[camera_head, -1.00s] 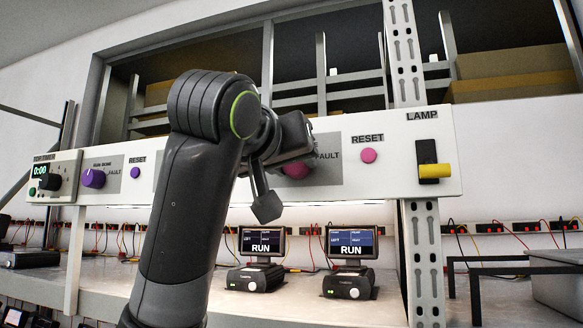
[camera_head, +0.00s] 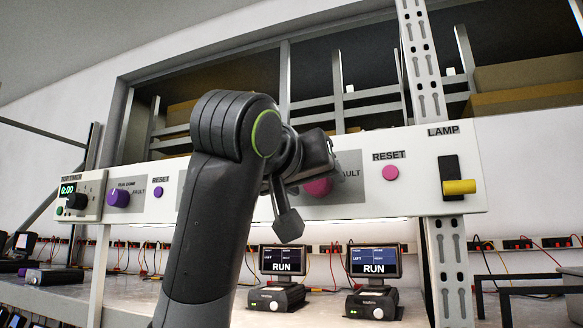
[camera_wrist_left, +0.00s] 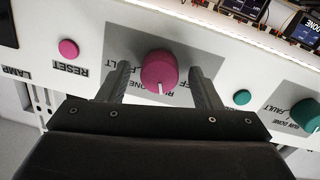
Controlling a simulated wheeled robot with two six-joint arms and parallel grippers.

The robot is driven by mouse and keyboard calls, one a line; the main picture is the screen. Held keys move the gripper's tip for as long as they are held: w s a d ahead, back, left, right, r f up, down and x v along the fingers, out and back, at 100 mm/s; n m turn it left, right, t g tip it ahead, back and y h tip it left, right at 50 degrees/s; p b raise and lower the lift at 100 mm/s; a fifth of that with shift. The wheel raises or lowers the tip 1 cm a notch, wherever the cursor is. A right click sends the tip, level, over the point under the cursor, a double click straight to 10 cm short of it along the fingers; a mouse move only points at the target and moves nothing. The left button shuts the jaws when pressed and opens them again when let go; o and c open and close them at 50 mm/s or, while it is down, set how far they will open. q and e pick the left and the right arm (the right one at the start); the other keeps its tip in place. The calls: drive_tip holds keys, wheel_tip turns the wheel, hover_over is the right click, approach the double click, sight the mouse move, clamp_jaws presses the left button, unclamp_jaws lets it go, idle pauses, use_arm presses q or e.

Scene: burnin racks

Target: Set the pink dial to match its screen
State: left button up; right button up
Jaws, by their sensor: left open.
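The pink dial (camera_head: 318,187) sits on the white panel, partly hidden behind my left gripper (camera_head: 312,160) in the head view. In the left wrist view the pink dial (camera_wrist_left: 158,70) lies between the two spread fingers of my left gripper (camera_wrist_left: 160,76), with a gap on each side. Its white pointer mark faces the bottom of that picture; the labels around it are partly hidden. Two small screens, a left one (camera_head: 283,259) and a right one (camera_head: 374,261), both read RUN below the panel. I cannot tell which belongs to the pink dial. My right gripper is not in view.
A pink RESET button (camera_head: 390,172) and a yellow LAMP switch (camera_head: 459,187) are right of the dial. A purple dial (camera_head: 119,197) and a timer (camera_head: 75,196) are on the left. A teal dial (camera_wrist_left: 308,115) shows in the wrist view. A perforated metal post (camera_head: 421,65) stands at the right.

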use_arm(q)
drive_tip(key=f+b+v, duration=0.1)
drive_tip(key=b+v, duration=1)
drive_tip(key=v, duration=0.6)
drive_tip(key=shift+r+b, duration=0.4)
drive_tip(key=shift+r, duration=0.05)
